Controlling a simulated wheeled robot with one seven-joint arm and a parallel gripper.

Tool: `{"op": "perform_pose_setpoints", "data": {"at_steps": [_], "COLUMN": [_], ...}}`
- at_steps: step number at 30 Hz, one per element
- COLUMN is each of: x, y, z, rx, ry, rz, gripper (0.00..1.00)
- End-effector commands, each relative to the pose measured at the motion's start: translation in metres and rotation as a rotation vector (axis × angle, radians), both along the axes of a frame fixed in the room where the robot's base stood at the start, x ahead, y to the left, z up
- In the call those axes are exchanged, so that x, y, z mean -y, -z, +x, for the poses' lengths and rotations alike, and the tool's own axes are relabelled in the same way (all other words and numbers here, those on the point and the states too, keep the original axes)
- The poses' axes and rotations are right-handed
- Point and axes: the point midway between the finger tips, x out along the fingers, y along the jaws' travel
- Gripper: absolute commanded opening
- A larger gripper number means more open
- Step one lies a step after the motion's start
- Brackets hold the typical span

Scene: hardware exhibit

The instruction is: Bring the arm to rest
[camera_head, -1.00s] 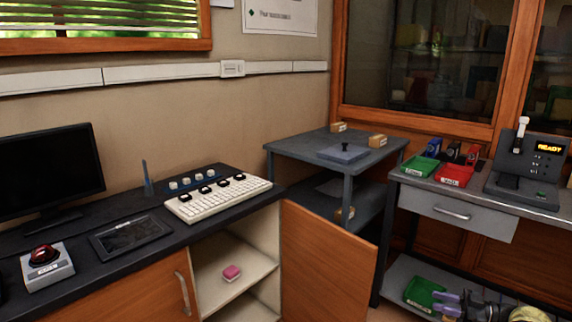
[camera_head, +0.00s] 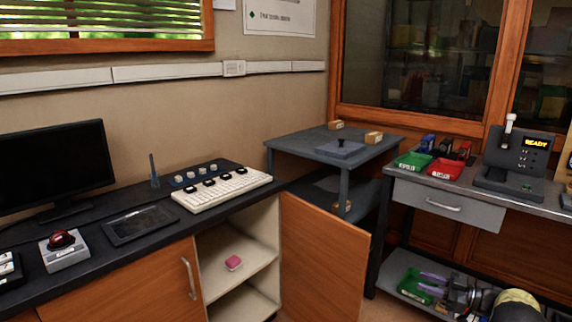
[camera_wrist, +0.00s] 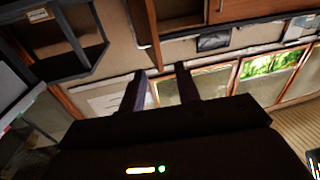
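My gripper (camera_head: 424,282) shows low at the right in the head view, in front of the lower shelf of the grey bench. Its two purplish fingers point left, and part of my arm lies behind it at the bottom edge. In the wrist view, the two dark fingers of my gripper (camera_wrist: 162,82) stand clearly apart with nothing between them. The room appears upside down behind them.
An open cabinet door (camera_head: 322,258) stands out between the black counter (camera_head: 85,262) and the grey bench (camera_head: 470,198). A pink block (camera_head: 233,263) lies inside the cabinet. A green tray (camera_head: 416,287) is behind my gripper. A grey side table (camera_head: 300,142) stands in the corner.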

Motion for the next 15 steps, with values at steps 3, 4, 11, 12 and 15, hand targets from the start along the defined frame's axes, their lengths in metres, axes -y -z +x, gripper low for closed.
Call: {"op": "perform_pose_setpoints", "data": {"at_steps": [3, 4, 11, 12, 15], "x": [-0.011, -0.013, -0.04, -0.046, -0.058], "y": [-0.016, -0.02, -0.062, -0.071, -0.092], "z": [0.02, 0.024, 0.069, 0.077, 0.091], "rx": [0.021, 0.026, 0.052, 0.049, 0.027], "ry": [0.066, 0.084, 0.291, 0.342, 0.482], "rz": [-0.015, -0.019, -0.062, -0.072, -0.104], "gripper": [0.33, 0.33, 0.33, 0.33, 0.33]}}
